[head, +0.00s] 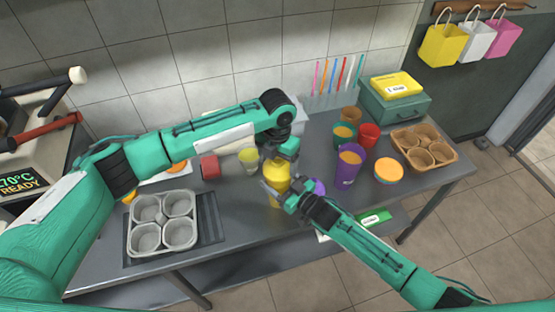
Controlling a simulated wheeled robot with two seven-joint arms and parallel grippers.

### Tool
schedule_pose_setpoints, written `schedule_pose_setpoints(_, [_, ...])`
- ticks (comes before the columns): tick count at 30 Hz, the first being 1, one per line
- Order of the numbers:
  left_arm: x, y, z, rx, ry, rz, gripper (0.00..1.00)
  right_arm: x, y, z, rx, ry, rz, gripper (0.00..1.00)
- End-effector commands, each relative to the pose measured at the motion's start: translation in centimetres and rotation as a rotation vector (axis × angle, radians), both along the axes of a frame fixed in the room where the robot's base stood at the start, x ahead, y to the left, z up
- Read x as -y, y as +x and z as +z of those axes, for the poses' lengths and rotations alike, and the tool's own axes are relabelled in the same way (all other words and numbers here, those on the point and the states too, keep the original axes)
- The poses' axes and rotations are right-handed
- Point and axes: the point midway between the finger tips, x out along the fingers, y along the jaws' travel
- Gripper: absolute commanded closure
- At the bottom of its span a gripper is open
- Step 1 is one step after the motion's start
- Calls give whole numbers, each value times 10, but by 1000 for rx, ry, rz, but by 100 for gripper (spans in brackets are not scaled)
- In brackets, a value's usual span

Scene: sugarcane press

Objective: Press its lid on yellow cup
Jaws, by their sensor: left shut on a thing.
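The yellow cup (277,181) stands upright near the table's front edge, partly hidden by both grippers. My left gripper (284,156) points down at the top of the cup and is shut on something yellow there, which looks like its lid. Lid and cup blend together, so I cannot tell whether the lid is seated. My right gripper (282,197) reaches in from the front right, low at the cup's side. Its fingers overlap the cup, and I cannot tell whether they are open or shut on it.
A metal tray with several cups (133,243) lies left. A purple cup (346,176), red cup (369,137), stacked orange-topped discs (388,172) and brown carrier (447,148) stand right. A pale yellow-green cup (249,160) and red block (210,166) are close behind the left side.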

Motion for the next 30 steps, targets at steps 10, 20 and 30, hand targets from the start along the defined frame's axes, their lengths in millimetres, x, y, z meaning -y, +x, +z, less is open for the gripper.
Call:
schedule_pose_setpoints(10, [0,0,-8,0,0,0,41,0,0,-1,-2,-1,0,73])
schedule_pose_setpoints(20, [0,0,-10,0,0,-1,0,0,0,-1,-2,-1,0,73])
schedule_pose_setpoints(30, [0,1,9,3,-2,-1,0,0,0,-1,-2,-1,0,73])
